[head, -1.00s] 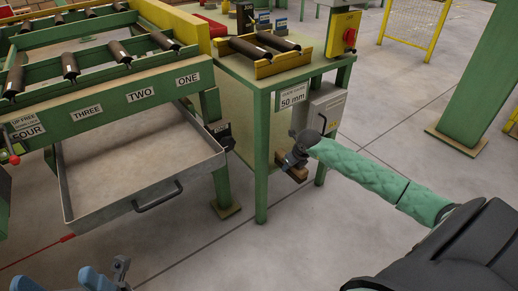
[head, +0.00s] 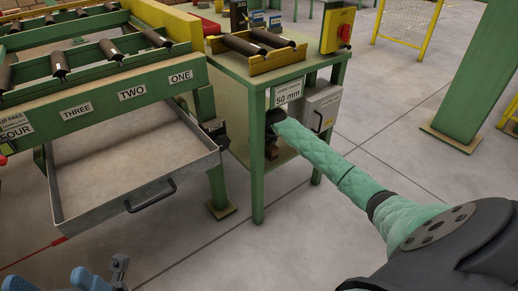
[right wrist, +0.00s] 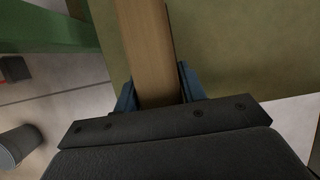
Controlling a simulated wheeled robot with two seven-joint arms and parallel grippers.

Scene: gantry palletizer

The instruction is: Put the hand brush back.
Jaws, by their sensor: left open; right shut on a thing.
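The hand brush (right wrist: 147,45) shows in the right wrist view as a long, pale wooden piece between the blue fingers of my right gripper (right wrist: 156,92); its bristles cannot be made out. In the head view, the right arm reaches to the green table's near leg, and a brown wooden part (head: 283,155) shows low beside that leg. The right gripper is mostly hidden there. My left gripper (head: 58,283) is open and only partly in view at the bottom left edge.
The green table (head: 258,165) carries a yellow roller cradle (head: 262,58) and a control box with a red knob (head: 338,30). A grey box (head: 323,108) hangs at its side. Left stands a roller conveyor above a metal tray (head: 125,200). Open floor lies in front.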

